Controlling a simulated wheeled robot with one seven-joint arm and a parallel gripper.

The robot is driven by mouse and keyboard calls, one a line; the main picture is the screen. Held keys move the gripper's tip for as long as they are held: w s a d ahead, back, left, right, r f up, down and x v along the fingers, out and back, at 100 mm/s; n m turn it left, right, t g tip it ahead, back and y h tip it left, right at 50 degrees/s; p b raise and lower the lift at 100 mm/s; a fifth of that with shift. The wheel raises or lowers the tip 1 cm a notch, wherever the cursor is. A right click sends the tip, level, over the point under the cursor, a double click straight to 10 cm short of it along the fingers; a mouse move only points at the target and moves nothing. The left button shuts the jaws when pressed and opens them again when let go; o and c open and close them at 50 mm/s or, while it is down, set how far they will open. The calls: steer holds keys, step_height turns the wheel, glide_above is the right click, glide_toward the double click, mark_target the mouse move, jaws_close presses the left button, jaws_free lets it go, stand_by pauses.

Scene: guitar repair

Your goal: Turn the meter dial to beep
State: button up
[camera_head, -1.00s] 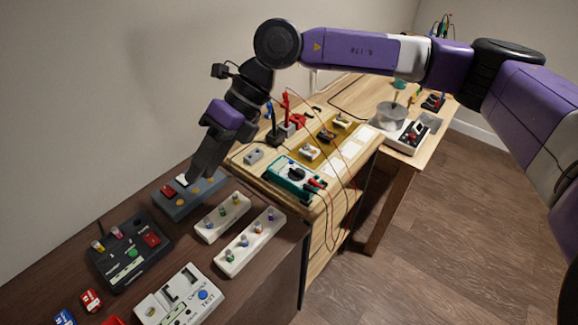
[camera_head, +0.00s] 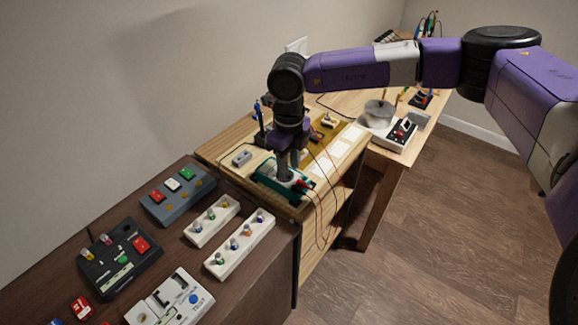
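The teal-green meter (camera_head: 268,182) lies on the light wooden bench, with red and black leads at its right end. My gripper (camera_head: 287,174) points straight down over the meter's middle, where its two grey fingers reach its face. The fingers hide the dial, so I cannot see where it points. I cannot tell whether the fingers are shut on the dial or stand open around it.
A small grey box (camera_head: 242,158) lies left of the meter, and a yellow-brown mat (camera_head: 318,150) lies behind it. Leads (camera_head: 324,215) hang over the bench's front edge. A dark table (camera_head: 190,235) in front holds a grey button box (camera_head: 178,194) and white peg racks (camera_head: 240,245).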

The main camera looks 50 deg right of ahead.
steer(key=shift+f, duration=0.75)
jaws_close()
steer(key=shift+n+b, duration=0.7)
steer(key=shift+n, duration=0.1)
steer(key=shift+d+f+n+b, duration=0.15)
steer(key=shift+d+n+b, duration=0.05)
steer(key=shift+n+b, duration=0.75)
steer(key=n+b, duration=0.1)
steer(key=n, duration=0.1)
steer(key=n+b, duration=0.1)
steer(key=shift+w+d+n, duration=0.15)
steer(key=shift+n, duration=0.2)
steer(key=n+b, duration=0.1)
steer(key=n, duration=0.1)
steer(key=n+b, duration=0.1)
steer(key=n, duration=0.1)
steer(key=n+b, duration=0.1)
steer(key=n, duration=0.1)
steer(key=shift+w+d+r, duration=0.2)
steer(key=shift+w, duration=0.1)
steer(key=shift+n, duration=0.4)
